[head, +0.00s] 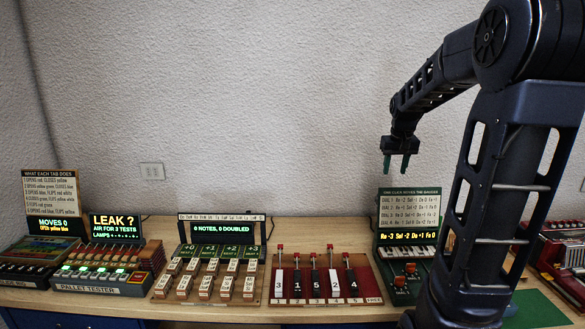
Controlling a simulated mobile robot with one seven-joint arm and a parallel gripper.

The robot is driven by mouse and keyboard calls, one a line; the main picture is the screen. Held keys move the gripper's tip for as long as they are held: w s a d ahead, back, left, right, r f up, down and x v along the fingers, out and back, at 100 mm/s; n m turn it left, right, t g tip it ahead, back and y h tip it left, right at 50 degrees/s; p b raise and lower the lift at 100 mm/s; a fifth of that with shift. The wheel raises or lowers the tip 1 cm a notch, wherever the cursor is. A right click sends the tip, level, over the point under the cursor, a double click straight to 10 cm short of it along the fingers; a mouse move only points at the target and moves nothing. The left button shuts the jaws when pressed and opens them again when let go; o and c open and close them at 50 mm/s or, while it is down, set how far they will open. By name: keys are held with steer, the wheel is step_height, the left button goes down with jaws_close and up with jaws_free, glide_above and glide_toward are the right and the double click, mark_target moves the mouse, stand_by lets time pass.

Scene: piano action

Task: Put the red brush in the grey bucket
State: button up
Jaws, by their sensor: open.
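My gripper (396,166) hangs in the air at the upper right in the head view, fingers pointing down. Its two green fingers are apart, with nothing between them. It is above the green console with the text board (409,209), clear of it. I cannot make out a red brush or a grey bucket anywhere in this view. My arm hides part of the bench on the right.
A wooden bench (300,245) carries a pallet tester (100,275), a keyed panel (207,280) with a display and a red lever board (326,280). A green mat (537,310) and red device (565,255) are at right. Bare wood shows behind the lever board.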

steer(key=s+a+f+t, duration=0.1)
steer(key=s+a, duration=0.2)
steer(key=s, duration=0.9)
steer(key=s+a+f+t, duration=0.1)
steer(key=s+a, duration=0.2)
steer(key=s, duration=0.9)
steer(key=shift+s+f, duration=0.25)
steer(key=shift+s, duration=0.05)
